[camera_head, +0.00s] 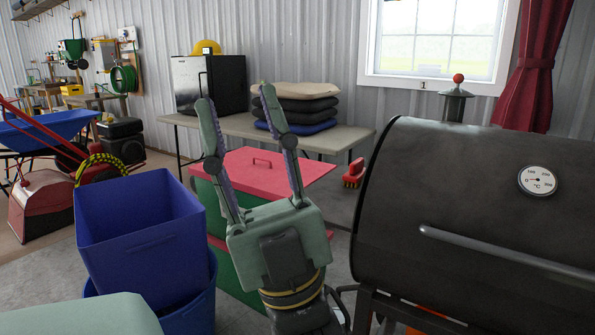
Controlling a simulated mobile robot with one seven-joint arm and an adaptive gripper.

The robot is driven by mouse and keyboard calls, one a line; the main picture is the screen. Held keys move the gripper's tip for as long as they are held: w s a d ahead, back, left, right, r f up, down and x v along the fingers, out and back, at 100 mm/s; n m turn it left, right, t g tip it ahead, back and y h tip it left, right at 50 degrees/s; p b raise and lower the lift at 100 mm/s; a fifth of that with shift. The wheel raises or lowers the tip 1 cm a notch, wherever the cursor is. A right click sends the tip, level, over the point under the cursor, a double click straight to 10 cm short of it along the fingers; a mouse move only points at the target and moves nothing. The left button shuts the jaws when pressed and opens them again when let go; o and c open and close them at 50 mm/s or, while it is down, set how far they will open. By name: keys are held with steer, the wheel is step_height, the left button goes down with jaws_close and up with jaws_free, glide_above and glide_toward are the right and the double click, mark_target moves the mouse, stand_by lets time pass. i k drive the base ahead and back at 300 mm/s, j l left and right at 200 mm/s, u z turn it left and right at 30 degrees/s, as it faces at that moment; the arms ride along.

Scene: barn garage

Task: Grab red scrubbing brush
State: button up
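A small red object with a dark underside (354,173), which looks like the red scrubbing brush, shows between the red-lidded chest and the black grill. It is small, and I cannot tell exactly what it rests on. My gripper (236,98) is in the middle of the view, with its fingers pointing up and spread apart. It is open, with nothing between the fingers. The brush is to the right of my gripper and appears apart from it and farther away.
A black barrel grill (440,190) fills the right side. A green chest with a red lid (308,172) stands behind my gripper. A blue bin (140,235) is at the left. A table (230,124) by the wall holds stacked cushions (300,105) and a black box (215,82).

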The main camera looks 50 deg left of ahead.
mark_target(353, 177)
steer(key=u, duration=1.25)
